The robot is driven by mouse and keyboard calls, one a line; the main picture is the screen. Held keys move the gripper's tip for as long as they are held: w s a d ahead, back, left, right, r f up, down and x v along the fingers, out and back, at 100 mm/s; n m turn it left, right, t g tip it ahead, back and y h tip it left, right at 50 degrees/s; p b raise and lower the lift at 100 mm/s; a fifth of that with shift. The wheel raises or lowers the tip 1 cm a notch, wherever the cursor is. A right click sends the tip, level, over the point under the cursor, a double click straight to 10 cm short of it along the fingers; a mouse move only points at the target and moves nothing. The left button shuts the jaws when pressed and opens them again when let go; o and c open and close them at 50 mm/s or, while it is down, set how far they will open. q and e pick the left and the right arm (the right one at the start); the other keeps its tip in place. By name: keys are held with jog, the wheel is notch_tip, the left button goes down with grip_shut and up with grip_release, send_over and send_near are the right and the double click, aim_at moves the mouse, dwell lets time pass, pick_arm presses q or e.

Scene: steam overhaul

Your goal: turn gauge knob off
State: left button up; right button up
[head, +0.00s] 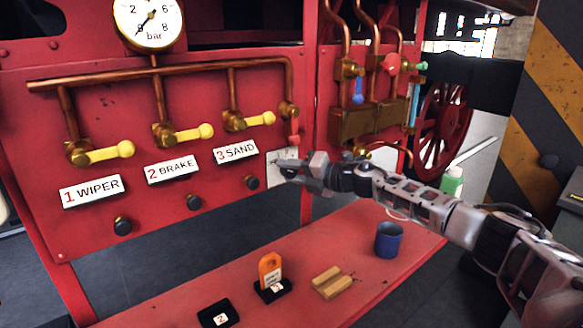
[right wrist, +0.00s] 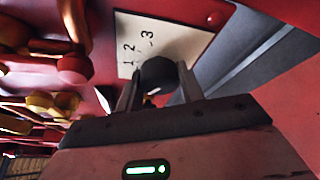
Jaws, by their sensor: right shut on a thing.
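The gauge knob (right wrist: 158,74) is a dark round knob on a pale plate (right wrist: 150,38) marked 1, 2 and 3. My right gripper (right wrist: 157,92) has one finger on each side of it and is shut on it. In the head view my right gripper (head: 290,170) reaches in from the right to the pale plate (head: 281,154) on the red panel, and its fingers hide the knob there. The knob's pointer setting cannot be read. The round white gauge (head: 148,22) is above, marked in bar. My left gripper is not in view.
Yellow-handled valves (head: 108,153) sit above the WIPER, BRAKE and SAND labels, with black knobs (head: 123,226) below. A red knob (head: 294,140) is close above my gripper. The red bench (head: 210,283) below holds an orange tag (head: 270,268), a wooden block (head: 332,282) and a blue mug (head: 389,240).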

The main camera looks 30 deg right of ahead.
dwell(0.5)
jog(key=o, duration=1)
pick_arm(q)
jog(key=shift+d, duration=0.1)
pick_arm(e)
jog(key=shift+s+d, duration=0.2)
jog(key=shift+s, duration=0.15)
pick_arm(q)
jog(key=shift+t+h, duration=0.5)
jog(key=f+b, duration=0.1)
jog(key=b, duration=0.3)
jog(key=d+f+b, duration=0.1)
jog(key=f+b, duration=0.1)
jog(key=b, duration=0.2)
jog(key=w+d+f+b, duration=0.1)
jog(key=b, duration=0.3)
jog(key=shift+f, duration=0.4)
pick_arm(e)
jog(key=v, duration=1.5)
jog(key=shift+a+r, duration=0.1)
jog(key=shift+r, duration=0.1)
